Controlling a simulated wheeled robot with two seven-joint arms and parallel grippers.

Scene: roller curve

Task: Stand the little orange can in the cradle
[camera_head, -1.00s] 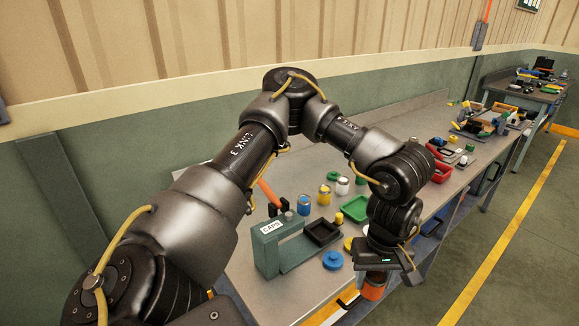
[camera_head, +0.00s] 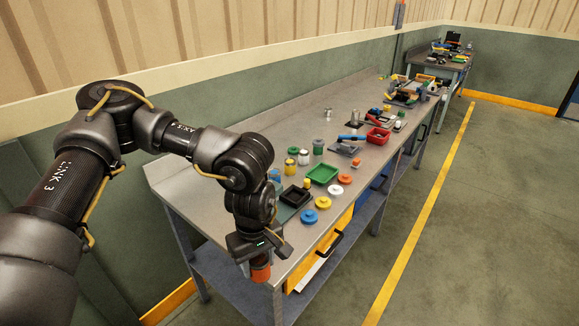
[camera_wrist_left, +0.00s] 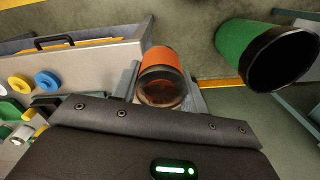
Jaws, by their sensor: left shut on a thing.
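The little orange can (camera_head: 261,273) is held by my left gripper (camera_head: 260,260), which is shut on it. The can hangs below the gripper, in front of the bench's near edge. In the left wrist view the can (camera_wrist_left: 166,68) sits between the two grey fingers, its open dark end facing the camera. A square black holder (camera_head: 296,197), possibly the cradle, sits on the bench behind and right of the gripper; my arm hides part of the area beside it. My right gripper is not in view.
On the bench are a blue lid (camera_head: 309,217), a green tray (camera_head: 323,174), a red tray (camera_head: 378,136) and several small cans. An open drawer (camera_head: 325,246) juts from the front. A green bin-like cylinder (camera_wrist_left: 262,55) shows in the left wrist view. Floor on the right is clear.

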